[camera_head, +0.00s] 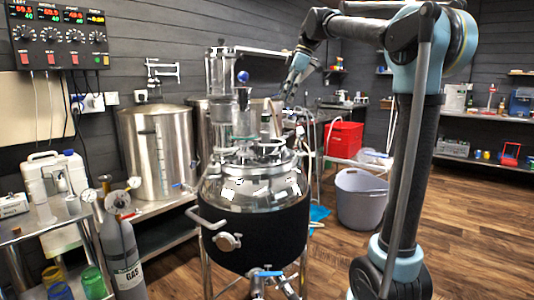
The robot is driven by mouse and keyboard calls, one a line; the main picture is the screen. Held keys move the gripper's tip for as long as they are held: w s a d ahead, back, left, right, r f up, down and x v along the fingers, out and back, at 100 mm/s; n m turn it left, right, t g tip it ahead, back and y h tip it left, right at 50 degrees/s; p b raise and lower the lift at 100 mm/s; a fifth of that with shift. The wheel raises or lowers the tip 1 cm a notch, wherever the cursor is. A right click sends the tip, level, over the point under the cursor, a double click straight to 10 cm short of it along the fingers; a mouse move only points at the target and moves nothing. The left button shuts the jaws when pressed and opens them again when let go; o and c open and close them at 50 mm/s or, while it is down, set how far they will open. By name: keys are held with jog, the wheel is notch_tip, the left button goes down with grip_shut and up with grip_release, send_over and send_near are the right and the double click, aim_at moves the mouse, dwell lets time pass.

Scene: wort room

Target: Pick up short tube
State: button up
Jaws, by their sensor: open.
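My gripper (284,96) is above and to the right of the steel vessel (255,190), pointing down and to the left. It is small in the head view. It is open, and I see nothing held in it. Several upright fittings and tubes crowd the vessel's lid. A short upright piece (265,124) stands on the lid's right side, below and left of my gripper and apart from it. I cannot tell for certain whether this is the short tube.
A large steel pot (158,150) stands on the left bench. A grey gas cylinder (121,250) stands at front left. A grey tub (361,200) is on the floor and a red bin (344,139) is behind it. The wooden floor at right is clear.

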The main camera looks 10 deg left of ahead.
aim_at(266, 132)
jog(key=shift+n, duration=0.5)
jog(key=x, duration=0.5)
jog(key=a+x, duration=0.1)
jog(key=x, duration=0.5)
jog(key=a+x, duration=0.1)
jog(key=x, duration=0.5)
jog(key=shift+w+d+r, duration=0.1)
jog(key=shift+w+r, duration=0.1)
jog(key=shift+r, duration=0.2)
jog(key=shift+c, duration=0.2)
jog(key=c, duration=1.2)
